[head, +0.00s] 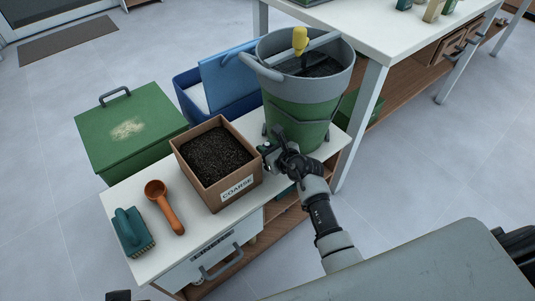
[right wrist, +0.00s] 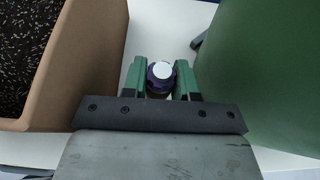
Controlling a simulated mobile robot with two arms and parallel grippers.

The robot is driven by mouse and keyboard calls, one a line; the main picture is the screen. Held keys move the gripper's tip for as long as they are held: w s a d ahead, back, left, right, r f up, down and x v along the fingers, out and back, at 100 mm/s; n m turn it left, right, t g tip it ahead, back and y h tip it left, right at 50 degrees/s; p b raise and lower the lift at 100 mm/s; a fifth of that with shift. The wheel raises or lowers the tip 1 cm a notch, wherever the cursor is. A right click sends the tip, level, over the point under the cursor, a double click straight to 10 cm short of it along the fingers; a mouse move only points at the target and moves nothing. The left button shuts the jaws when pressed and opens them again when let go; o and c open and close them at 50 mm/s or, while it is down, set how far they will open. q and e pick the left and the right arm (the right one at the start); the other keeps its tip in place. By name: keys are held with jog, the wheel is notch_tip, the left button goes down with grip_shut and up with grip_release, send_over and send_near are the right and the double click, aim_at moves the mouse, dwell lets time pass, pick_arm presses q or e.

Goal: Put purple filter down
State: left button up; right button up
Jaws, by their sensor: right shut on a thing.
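My right gripper (head: 268,151) is over the white bench top, in the gap between the box labelled COARSE and the green and grey bucket. In the right wrist view its green fingers (right wrist: 160,80) are shut on the purple filter (right wrist: 154,88), a small round purple piece with a white disc on top. I cannot tell whether the filter touches the bench. In the head view the gripper mostly hides it. A dark piece at the bottom left edge may be my left gripper (head: 118,295); its jaws do not show.
The COARSE box (head: 213,198) of dark grains and the bucket (head: 297,120) flank the gripper closely. An orange scoop (head: 165,208) and a teal brush (head: 131,232) lie at the bench's left. A green lidded bin (head: 128,128) and blue cooler (head: 224,75) stand behind.

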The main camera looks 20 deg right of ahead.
jog(key=shift+f, duration=0.9)
jog(key=shift+f, duration=0.1)
jog(key=o, duration=0.9)
